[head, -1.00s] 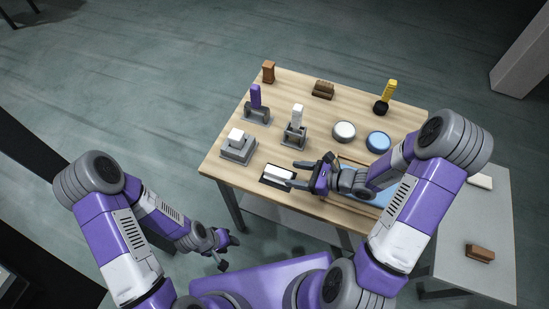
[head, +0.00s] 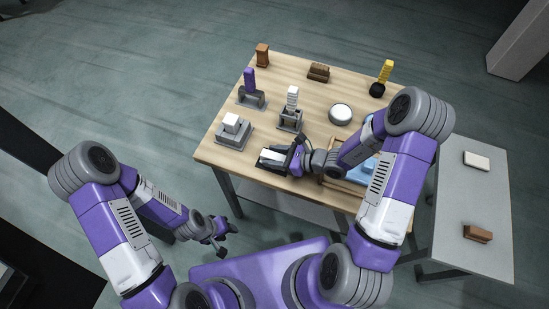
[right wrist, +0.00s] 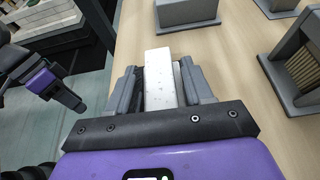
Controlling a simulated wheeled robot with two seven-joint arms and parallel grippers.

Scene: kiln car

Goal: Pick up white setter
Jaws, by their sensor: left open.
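A flat white block, which I take as the white setter (right wrist: 159,80), lies in a dark-rimmed spot at the front edge of the wooden table; it also shows in the head view (head: 272,156). My right gripper (head: 287,157) is at it, low over the table. In the right wrist view the fingers of this gripper (right wrist: 163,88) stand on both sides of the block, very close to it. I cannot tell whether they touch it. My left gripper (head: 221,237) is open and empty, off the table's front left.
On the wooden table (head: 330,95) stand a white block on a grey base (head: 231,122), a white ribbed piece in a grey holder (head: 292,98), a purple piece (head: 249,80) and a white round disc (head: 340,113). A grey side table (head: 475,205) stands at right.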

